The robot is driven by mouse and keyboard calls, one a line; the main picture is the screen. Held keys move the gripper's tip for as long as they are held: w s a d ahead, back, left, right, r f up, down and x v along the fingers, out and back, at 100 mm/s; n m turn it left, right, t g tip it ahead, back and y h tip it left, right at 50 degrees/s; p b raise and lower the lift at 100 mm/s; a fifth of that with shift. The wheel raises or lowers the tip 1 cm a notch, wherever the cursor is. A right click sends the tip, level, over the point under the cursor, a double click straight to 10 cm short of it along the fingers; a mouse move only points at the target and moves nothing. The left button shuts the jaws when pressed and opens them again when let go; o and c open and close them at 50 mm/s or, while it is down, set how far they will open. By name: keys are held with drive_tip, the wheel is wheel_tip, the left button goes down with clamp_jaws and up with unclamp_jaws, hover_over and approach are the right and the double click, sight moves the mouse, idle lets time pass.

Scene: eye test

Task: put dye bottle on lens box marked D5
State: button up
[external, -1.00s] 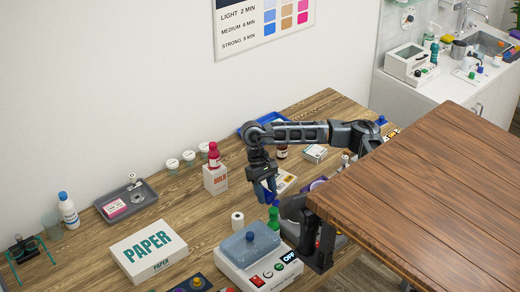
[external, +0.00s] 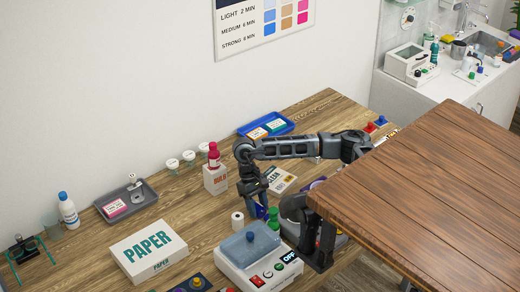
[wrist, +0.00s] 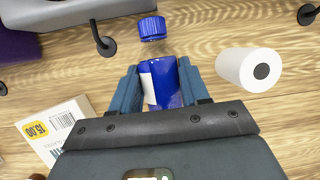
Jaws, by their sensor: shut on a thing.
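My gripper (wrist: 160,95) is shut on a blue bottle (wrist: 166,78) with a pale label and a ribbed blue cap (wrist: 152,27). I take it for the dye bottle. In the external view, the gripper (external: 254,205) points down over the wooden table, and only a small part of the blue bottle (external: 261,212) shows beside the fingers. I cannot tell whether its base touches the table. I can read no D5 mark in any view, so I cannot tell which box is the lens box.
A white roll (wrist: 249,69) stands right of the bottle; a barcoded box (wrist: 50,130) lies at lower left. A blue tray (external: 245,128) is behind.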

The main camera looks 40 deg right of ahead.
drive_tip(key=o, duration=1.2)
drive_tip(key=shift+f, duration=0.1)
drive_tip(key=shift+r+p, duration=0.25)
drive_tip(key=shift+p, duration=0.05)
drive_tip(key=b+v, duration=0.1)
drive_tip(key=v, duration=1)
drive_tip(key=shift+o, duration=0.5)
drive_tip(key=shift+w+r, duration=0.2)
drive_tip(key=shift+r, duration=0.2)
